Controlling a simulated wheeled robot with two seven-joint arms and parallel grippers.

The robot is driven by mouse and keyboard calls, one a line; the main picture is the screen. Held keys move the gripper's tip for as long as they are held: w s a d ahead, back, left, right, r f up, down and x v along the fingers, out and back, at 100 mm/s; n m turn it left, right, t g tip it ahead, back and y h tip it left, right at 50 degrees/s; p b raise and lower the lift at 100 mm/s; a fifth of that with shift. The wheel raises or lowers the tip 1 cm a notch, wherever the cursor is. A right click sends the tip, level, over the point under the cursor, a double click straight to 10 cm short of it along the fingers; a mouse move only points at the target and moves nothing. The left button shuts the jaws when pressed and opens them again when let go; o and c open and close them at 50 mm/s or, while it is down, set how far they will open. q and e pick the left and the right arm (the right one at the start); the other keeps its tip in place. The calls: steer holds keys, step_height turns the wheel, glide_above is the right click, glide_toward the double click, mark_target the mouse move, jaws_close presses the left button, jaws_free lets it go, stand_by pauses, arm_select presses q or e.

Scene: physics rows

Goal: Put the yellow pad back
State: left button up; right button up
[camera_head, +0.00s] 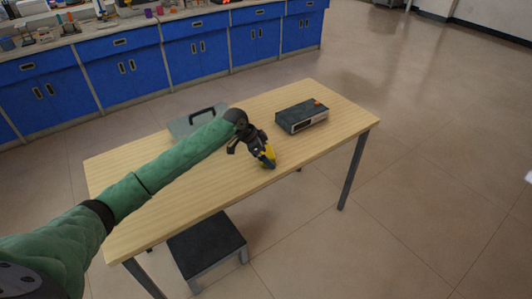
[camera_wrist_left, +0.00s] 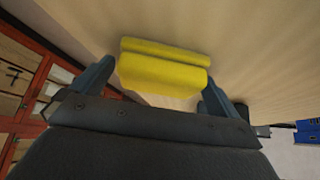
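The yellow pad (camera_head: 267,156) is at the fingertips of my left gripper (camera_head: 262,152), over the front edge side of the wooden table (camera_head: 170,195). In the left wrist view the yellow pad (camera_wrist_left: 163,74) fills the space between the two fingers of my left gripper (camera_wrist_left: 160,80), with a finger close against each side. The gripper looks shut on it. I cannot tell whether the pad touches the tabletop. My right gripper is in neither view.
A dark grey box-shaped device (camera_head: 302,116) with a small orange part on top stands right of the gripper. A grey case with a black handle (camera_head: 188,125) lies behind my arm. A dark stool (camera_head: 207,246) stands below the table's front. Blue cabinets (camera_head: 130,70) line the back.

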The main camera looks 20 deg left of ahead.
arm_select(q)
steer(key=b+v, duration=0.1)
steer(key=v, duration=1.1)
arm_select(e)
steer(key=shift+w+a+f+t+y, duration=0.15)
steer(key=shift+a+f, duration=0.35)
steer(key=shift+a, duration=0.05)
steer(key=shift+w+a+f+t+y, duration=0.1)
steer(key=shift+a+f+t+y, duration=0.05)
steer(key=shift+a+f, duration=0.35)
arm_select(q)
steer(key=shift+r, duration=0.1)
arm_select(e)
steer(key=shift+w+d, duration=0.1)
